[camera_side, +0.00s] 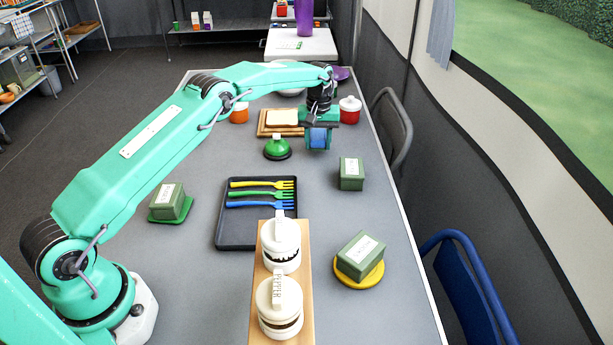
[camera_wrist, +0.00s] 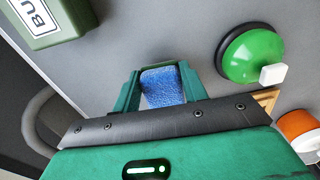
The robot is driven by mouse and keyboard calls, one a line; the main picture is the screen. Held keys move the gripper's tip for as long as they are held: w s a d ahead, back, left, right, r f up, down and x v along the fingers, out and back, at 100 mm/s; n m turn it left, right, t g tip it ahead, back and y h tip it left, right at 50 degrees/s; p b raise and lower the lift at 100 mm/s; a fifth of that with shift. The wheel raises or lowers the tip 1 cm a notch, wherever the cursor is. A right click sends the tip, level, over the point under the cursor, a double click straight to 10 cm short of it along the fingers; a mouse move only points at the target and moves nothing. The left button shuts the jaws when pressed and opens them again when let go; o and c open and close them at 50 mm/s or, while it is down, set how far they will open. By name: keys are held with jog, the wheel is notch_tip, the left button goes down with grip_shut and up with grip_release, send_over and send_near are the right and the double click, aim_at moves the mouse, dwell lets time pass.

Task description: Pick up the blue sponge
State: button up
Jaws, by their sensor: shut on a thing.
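The blue sponge (camera_wrist: 163,87) is between the two green fingers of my gripper (camera_wrist: 161,84) in the wrist view, and the fingers are shut on it. In the side view the sponge (camera_side: 318,138) shows in my gripper (camera_side: 319,141) at the far end of the table. Its lower edge appears close to the grey tabletop, but I cannot tell whether it touches.
A green dome with a white knob (camera_side: 277,149) stands just left of my gripper. A green box (camera_side: 351,173) is to the right and nearer. A board with bread (camera_side: 270,124), an orange jar (camera_side: 239,113) and a red jar (camera_side: 350,110) are behind. A black tray (camera_side: 232,238) holds forks.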

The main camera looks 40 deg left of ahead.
notch_tip(320, 180, up, 2)
jog(key=shift+d, duration=0.1)
jog(key=s+d+r, duration=0.5)
jog(key=d+r, duration=0.1)
jog(key=d, duration=0.4)
jog(key=shift+d+r, duration=0.15)
jog(key=shift+r, duration=0.15)
jog(key=shift+d, duration=0.15)
